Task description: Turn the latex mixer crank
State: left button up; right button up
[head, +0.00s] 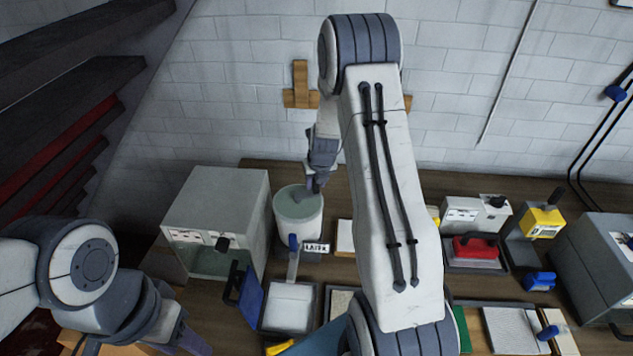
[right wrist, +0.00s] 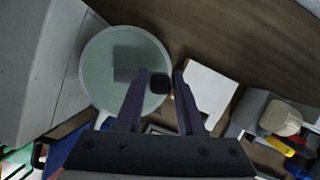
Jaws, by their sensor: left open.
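The latex mixer is a pale round tub (head: 298,222) with a greenish top and a LATEX label (head: 316,247) at its front right. My right gripper (head: 316,180) points down over the tub's back right rim. In the right wrist view the tub (right wrist: 97,62) fills the upper left, and the crank's black knob (right wrist: 160,83) sits between my right fingertips (right wrist: 161,76). A small gap shows beside the right finger; whether the left finger touches the knob is unclear. Most of the crank arm is hidden. My left gripper (head: 193,343) is open, only partly in view at bottom left.
A grey box machine (head: 218,215) stands close left of the tub. A white block (right wrist: 207,92) is just right of the tub. Grey and yellow devices (head: 543,222) stand farther right.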

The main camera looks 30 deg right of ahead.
jog(key=shift+o, duration=0.6)
jog(key=shift+r, duration=0.2)
jog(key=b+v, duration=0.3)
jog(key=v, duration=0.7)
jog(key=shift+s, duration=0.15)
jog(key=shift+a, duration=0.1)
